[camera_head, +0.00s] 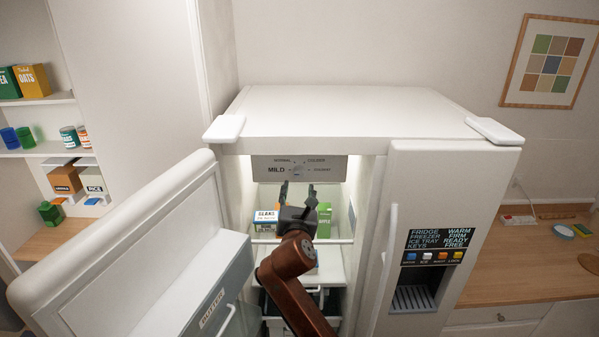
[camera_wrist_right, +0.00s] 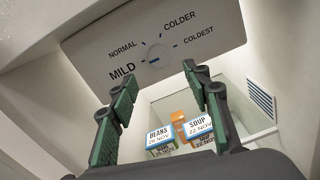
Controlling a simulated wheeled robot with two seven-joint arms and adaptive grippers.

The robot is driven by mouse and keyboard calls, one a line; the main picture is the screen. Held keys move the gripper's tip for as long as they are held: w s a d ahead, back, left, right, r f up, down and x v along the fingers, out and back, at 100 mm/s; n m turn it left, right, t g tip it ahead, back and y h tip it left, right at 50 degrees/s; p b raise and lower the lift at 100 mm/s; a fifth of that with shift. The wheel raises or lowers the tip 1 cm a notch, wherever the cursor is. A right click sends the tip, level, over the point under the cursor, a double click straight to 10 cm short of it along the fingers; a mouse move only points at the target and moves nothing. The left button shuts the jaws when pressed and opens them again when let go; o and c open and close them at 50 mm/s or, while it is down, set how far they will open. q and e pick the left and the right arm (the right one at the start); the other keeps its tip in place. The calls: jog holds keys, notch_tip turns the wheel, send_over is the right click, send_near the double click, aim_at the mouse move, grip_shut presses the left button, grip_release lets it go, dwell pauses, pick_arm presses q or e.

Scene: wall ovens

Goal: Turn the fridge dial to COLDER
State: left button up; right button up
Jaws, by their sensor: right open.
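The fridge dial (camera_wrist_right: 156,56) is a round pale knob on a grey panel (camera_wrist_right: 100,50) at the top inside of the open fridge compartment. It also shows in the head view (camera_head: 298,170). The labels NORMAL, COLDER, COLDEST and MILD surround it; MILD is in larger letters, and a short dark mark on the dial lies toward the MILD side. My right gripper (camera_head: 298,188) is open and empty, inside the compartment just below the dial. In the wrist view its fingers (camera_wrist_right: 166,82) stand apart on both sides below the dial, seemingly not touching it. My left gripper is out of view.
The fridge door (camera_head: 120,245) stands open at left, with a butter bin (camera_head: 213,308). The closed freezer door (camera_head: 425,240) with its dispenser is at right. A beans box (camera_wrist_right: 159,138) and a soup box (camera_wrist_right: 198,128) sit on a shelf below my gripper.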

aim_at(299, 175)
jog(key=shift+w+d+r+p, duration=0.1)
jog(key=shift+w+p, duration=0.45)
jog(key=shift+w, duration=1.4)
jog(key=shift+w+r+p, duration=0.1)
jog(key=shift+w+p, duration=0.45)
jog(key=shift+w, duration=1.35)
jog(key=shift+c, duration=0.3)
jog(key=c, duration=1.1)
